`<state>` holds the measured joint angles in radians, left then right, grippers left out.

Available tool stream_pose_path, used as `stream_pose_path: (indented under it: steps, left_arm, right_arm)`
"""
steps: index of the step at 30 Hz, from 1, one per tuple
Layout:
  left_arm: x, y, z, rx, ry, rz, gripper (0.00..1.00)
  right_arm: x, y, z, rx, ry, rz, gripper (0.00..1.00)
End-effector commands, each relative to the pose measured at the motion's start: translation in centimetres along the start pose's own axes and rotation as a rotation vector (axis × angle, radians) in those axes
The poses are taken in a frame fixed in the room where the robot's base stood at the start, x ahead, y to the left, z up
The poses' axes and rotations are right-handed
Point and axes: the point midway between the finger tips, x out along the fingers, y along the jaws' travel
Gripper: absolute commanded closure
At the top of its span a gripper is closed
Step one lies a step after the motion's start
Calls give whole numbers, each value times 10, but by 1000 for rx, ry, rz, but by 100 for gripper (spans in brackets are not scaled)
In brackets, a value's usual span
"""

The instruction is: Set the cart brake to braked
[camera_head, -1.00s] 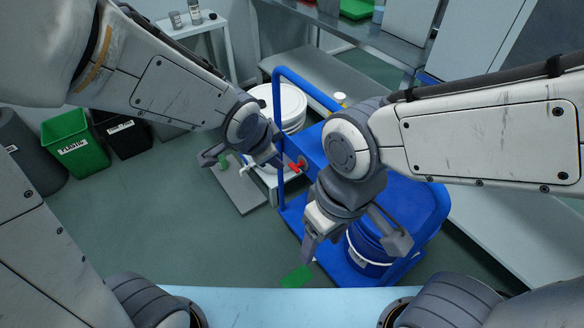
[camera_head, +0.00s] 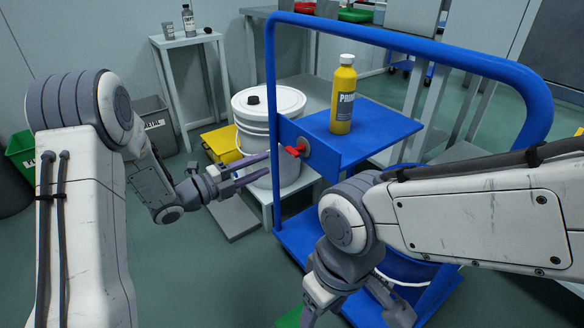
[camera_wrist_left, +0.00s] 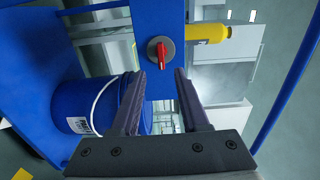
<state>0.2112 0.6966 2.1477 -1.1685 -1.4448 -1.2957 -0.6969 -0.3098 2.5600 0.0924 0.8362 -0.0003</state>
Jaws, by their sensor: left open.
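The blue cart (camera_head: 375,128) stands ahead, with a tall loop handle. On its near side panel is a red lever (camera_head: 294,152) on a round grey base; it juts to the left in the head view. The left wrist view shows the red lever (camera_wrist_left: 161,54) upright on its dial. My left gripper (camera_head: 264,167) is open and empty, left of the lever and apart from it. In the left wrist view, its spread fingers (camera_wrist_left: 160,76) point toward the lever, one on either side below it. My right gripper (camera_head: 355,312) is open and empty, low at the frame's bottom.
A yellow bottle (camera_head: 343,95) stands on the cart's upper shelf, close to the lever. A white bucket (camera_head: 268,110) stands left of the cart, behind my left fingers. A blue bucket (camera_wrist_left: 88,105) sits on the cart's lower deck. My right forearm crosses the cart's front.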

Motion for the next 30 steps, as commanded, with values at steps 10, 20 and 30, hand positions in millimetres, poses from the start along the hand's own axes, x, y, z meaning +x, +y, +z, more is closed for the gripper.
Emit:
stream_pose_path:
  steps: [10, 20, 30]
  left_arm:
    - [51, 2, -2, 6, 9, -9, 55]
    - [97, 0, -1, 5, 6, -8, 55]
    - [103, -1, -1, 2, 3, -6, 55]
  right_arm:
    - [17, 1, 1, 0, 1, 0, 38]
    - [29, 2, 2, 0, 0, 0, 38]
    - [29, 2, 2, 0, 0, 0, 38]
